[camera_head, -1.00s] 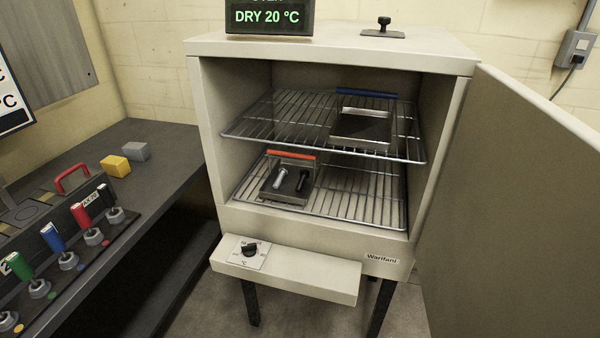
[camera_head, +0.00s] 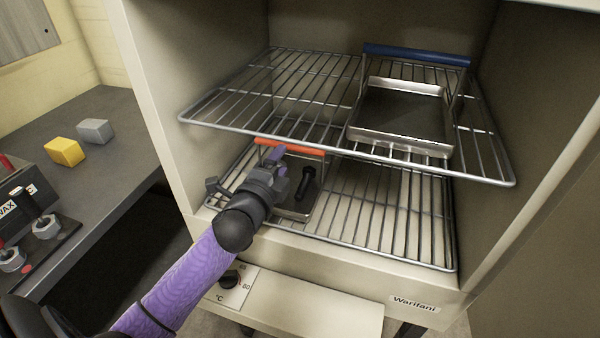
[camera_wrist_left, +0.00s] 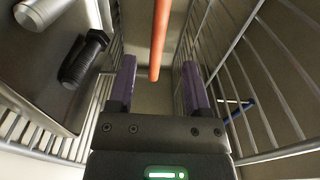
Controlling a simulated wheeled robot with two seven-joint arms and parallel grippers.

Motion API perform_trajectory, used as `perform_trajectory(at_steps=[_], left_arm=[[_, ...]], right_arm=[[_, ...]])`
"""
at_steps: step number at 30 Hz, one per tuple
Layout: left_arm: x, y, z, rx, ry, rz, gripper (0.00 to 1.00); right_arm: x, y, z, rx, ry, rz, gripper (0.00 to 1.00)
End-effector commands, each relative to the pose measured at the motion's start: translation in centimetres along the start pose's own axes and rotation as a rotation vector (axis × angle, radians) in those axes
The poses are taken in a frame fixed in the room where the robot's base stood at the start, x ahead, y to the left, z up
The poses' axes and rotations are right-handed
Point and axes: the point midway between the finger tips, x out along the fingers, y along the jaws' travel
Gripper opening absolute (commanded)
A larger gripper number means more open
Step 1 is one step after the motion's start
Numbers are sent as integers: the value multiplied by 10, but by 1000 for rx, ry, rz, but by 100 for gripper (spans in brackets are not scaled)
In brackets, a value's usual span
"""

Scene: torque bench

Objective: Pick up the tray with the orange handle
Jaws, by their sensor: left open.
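The tray with the orange handle (camera_head: 298,213) sits on the lower wire rack inside the open oven. Its orange handle (camera_head: 290,146) spans its back side, just under the front edge of the upper rack. A black bolt (camera_head: 306,184) lies in the tray; a silver bolt (camera_wrist_left: 40,12) beside it shows in the left wrist view. My left gripper (camera_head: 277,160) reaches over the tray, open and empty, covering part of it. In the left wrist view the orange bar (camera_wrist_left: 160,38) lies ahead, in line with the gap between the purple fingers. My right gripper is not in view.
The upper rack (camera_head: 255,92) hangs close above the handle and holds a tray with a blue handle (camera_head: 415,56). The oven's left wall (camera_head: 165,110) is near my arm. A yellow block (camera_head: 65,152) and grey block (camera_head: 95,131) sit on the side bench.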

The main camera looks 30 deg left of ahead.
Motion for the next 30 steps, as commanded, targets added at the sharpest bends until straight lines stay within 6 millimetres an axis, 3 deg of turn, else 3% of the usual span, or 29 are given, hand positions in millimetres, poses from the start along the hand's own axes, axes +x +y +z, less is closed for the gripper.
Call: perform_trajectory(at_steps=[9,18,20,27,30], left_arm=[[57,6,5,-2,-1,2,63],[67,2,5,-4,0,4,63],[67,2,5,-4,0,4,52],[66,2,5,-4,0,4,2],[66,2,5,-4,0,4,0]], right_arm=[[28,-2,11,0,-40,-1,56],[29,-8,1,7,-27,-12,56],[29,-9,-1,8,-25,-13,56],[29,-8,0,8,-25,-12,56],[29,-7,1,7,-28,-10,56]])
